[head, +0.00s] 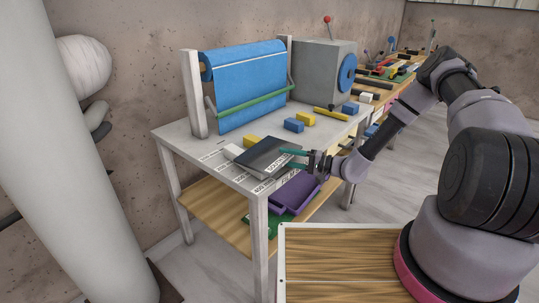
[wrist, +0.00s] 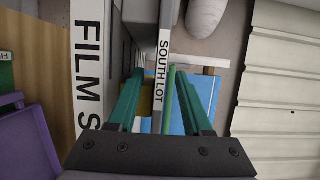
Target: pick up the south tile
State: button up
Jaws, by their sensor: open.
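The south tile is a flat dark slab (head: 268,154) with a white "SOUTH LOT" label on its near edge. It lies near the front edge of the pale stone-topped table. In the wrist view its labelled edge (wrist: 163,62) runs between my two teal fingers. My gripper (head: 292,160) is open at the tile's right end, with one finger on each side of the edge in the wrist view (wrist: 158,85). I cannot tell whether either finger touches it.
A pale slab (head: 232,152) lies left of the tile. Yellow blocks (head: 305,118) and blue blocks (head: 294,125) sit behind it, before a blue roll (head: 245,85) and a grey machine (head: 322,72). A purple tray (head: 294,191) is below. The table edge carries labels.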

aim_at(273, 153)
jog(key=shift+x, duration=2.75)
jog(key=shift+s, duration=0.1)
grip_shut()
